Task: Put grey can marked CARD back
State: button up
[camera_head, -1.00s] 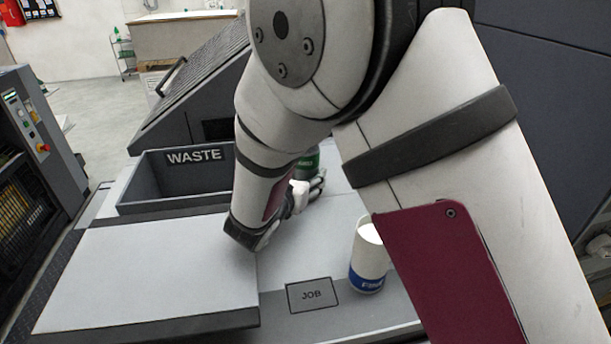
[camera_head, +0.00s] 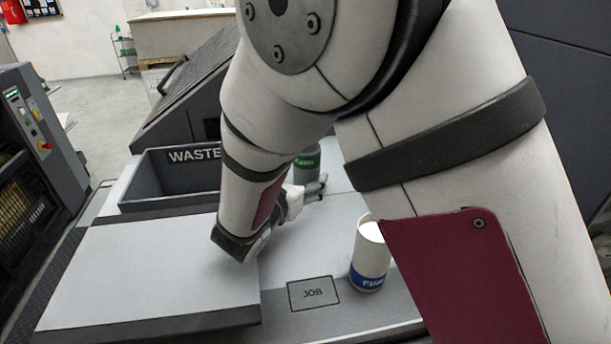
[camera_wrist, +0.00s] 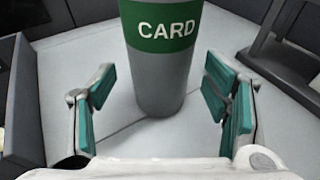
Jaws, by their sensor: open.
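The grey can (camera_wrist: 165,75) with a green band marked CARD stands upright, ahead of and between the teal finger pads of my gripper (camera_wrist: 165,108) in the wrist view. My gripper is open, and a gap shows between the pads and the can on both sides. In the head view the can (camera_head: 306,168) stands at the back of the light worktop, partly behind my arm. My gripper (camera_head: 312,190) is just in front of it.
A dark bin marked WASTE (camera_head: 135,190) is left of my arm. A raised pale panel (camera_head: 145,270) covers the left front.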

jog(key=v, duration=0.8)
jog(key=shift+s+r, duration=0.1)
jog(key=shift+s, duration=0.15)
